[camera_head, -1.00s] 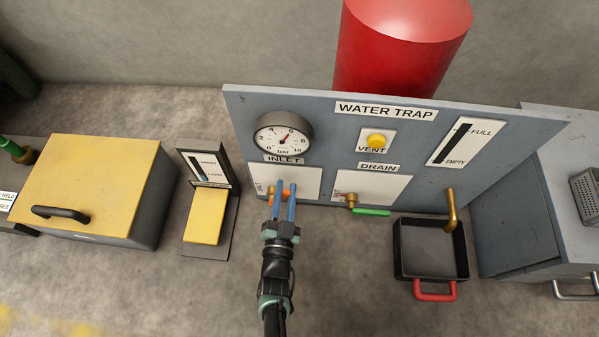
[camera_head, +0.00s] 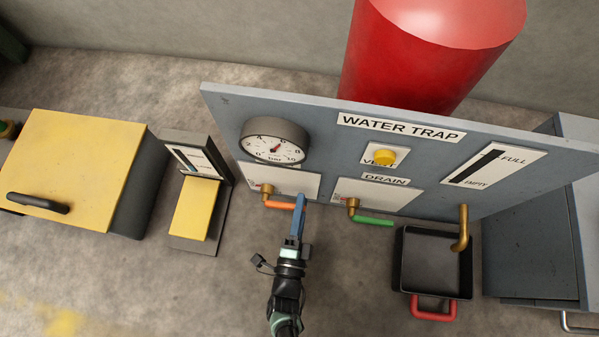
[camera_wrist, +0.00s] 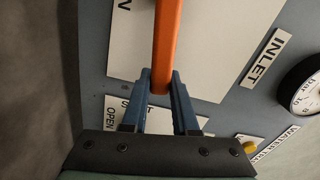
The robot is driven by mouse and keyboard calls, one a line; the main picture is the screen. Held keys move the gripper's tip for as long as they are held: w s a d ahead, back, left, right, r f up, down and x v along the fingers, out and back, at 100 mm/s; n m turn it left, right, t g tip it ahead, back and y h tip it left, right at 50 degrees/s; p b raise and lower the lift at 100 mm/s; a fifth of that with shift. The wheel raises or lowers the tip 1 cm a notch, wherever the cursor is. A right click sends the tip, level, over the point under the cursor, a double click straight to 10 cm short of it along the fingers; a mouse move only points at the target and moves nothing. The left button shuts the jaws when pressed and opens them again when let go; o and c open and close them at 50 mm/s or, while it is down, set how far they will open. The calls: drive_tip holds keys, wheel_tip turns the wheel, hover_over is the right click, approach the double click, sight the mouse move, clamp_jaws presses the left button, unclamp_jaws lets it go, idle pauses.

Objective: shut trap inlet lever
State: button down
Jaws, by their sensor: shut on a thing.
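The orange inlet lever (camera_head: 281,205) sticks out to the right of its brass valve (camera_head: 267,189), below the INLET plate on the grey water trap panel (camera_head: 330,150). In the head view it lies roughly level, like the green drain lever (camera_head: 373,221). My gripper (camera_head: 300,203) is shut on the free end of the orange lever. In the wrist view the lever (camera_wrist: 167,45) runs up and away from between the blue fingers (camera_wrist: 160,90). The fingers partly cover the OPEN and SHUT label there.
A black tray (camera_head: 405,262) with a red handle stands under the brass drain spout (camera_head: 463,228). A yellow VENT button (camera_head: 385,157) and a gauge (camera_head: 275,140) are on the panel. A yellow pedal (camera_head: 195,208) stands left. The floor in front is clear.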

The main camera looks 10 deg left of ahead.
drive_tip(key=shift+f+m+b, duration=1.05)
drive_tip(key=shift+m+b, duration=0.05)
drive_tip(key=c, duration=0.7)
unclamp_jaws()
drive_tip(key=s+p, duration=0.2)
drive_tip(key=s, duration=1.1)
